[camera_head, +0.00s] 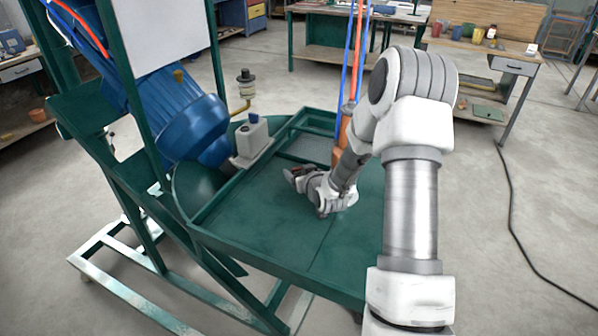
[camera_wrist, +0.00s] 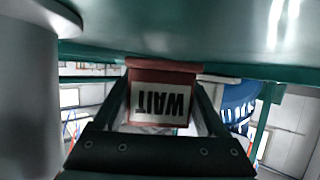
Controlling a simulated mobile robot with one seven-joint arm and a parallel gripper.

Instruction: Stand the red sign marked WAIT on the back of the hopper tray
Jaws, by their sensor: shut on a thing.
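The red sign (camera_wrist: 162,66) has a white face with WAIT in black letters, upside down in the wrist view. My gripper (camera_wrist: 165,92) is shut on it, with one dark finger along each side. In the head view my gripper (camera_head: 297,178) is low over the green hopper tray (camera_head: 248,212), around its middle, and only a bit of dark red shows at its tip. The tray surface fills the top of the wrist view, close to the sign's red foot. I cannot tell whether the foot touches it.
A grey box with a blue cap (camera_head: 251,138) stands by the tray's far left edge. A blue motor (camera_head: 190,125) is left of the tray. An orange upright part with red and blue hoses (camera_head: 345,135) stands at the tray's far right. The tray's near part is clear.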

